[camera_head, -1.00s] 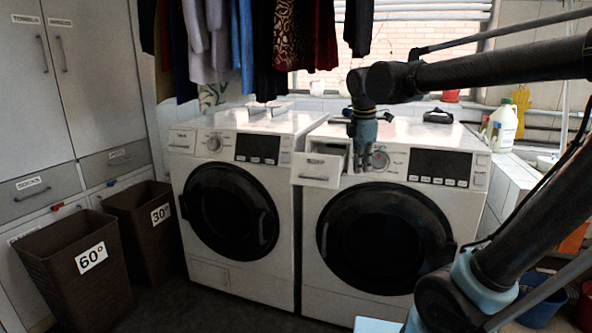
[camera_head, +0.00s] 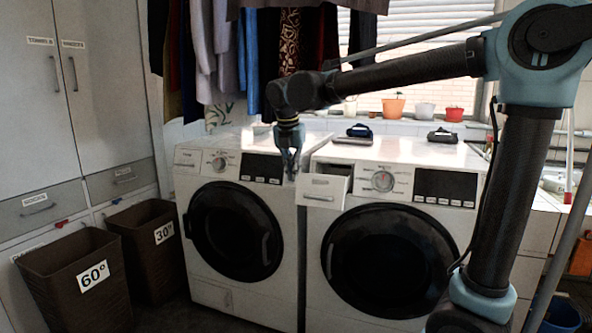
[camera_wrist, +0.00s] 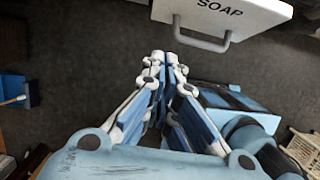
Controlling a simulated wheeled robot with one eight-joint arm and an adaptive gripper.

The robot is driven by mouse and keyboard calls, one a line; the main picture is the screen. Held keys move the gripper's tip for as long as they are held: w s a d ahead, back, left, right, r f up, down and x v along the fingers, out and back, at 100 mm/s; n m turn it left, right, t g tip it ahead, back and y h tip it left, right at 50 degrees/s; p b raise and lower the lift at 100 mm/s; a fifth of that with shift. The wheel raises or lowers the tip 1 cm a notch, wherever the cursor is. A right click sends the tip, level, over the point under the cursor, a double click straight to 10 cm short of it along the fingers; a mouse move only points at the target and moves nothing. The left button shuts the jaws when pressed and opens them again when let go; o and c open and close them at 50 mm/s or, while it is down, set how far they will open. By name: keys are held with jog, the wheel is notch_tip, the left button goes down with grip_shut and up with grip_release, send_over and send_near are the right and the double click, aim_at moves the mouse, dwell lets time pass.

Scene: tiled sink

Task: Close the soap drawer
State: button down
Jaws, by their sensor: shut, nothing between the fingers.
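The soap drawer (camera_head: 324,190) of the right washing machine is pulled out, its white front standing ahead of the panel. In the wrist view the drawer (camera_wrist: 255,14) shows at the top, with the word SOAP on it and a pale handle (camera_wrist: 200,42) along its front. My gripper (camera_head: 290,176) points down just left of the drawer front in the head view. In the wrist view my gripper (camera_wrist: 166,62) has its fingers together and empty, below and left of the handle, with a gap between them.
The right washing machine (camera_head: 385,255) stands beside the left washing machine (camera_head: 240,285). Clothes (camera_head: 255,55) hang above them. Brown laundry baskets (camera_head: 75,295) stand on the floor at left. Open floor shows below my gripper in the wrist view.

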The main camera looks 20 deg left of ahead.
aim_at(300, 188)
jog(key=x, duration=0.2)
jog(key=w+x, duration=0.1)
jog(key=x, duration=0.4)
jog(key=shift+w+d+f, duration=0.1)
jog(key=shift+w+f, duration=0.05)
jog(key=shift+w, duration=0.3)
jog(key=shift+w+d+f, duration=0.1)
jog(key=shift+w+f, duration=0.2)
jog(key=shift+w, duration=0.55)
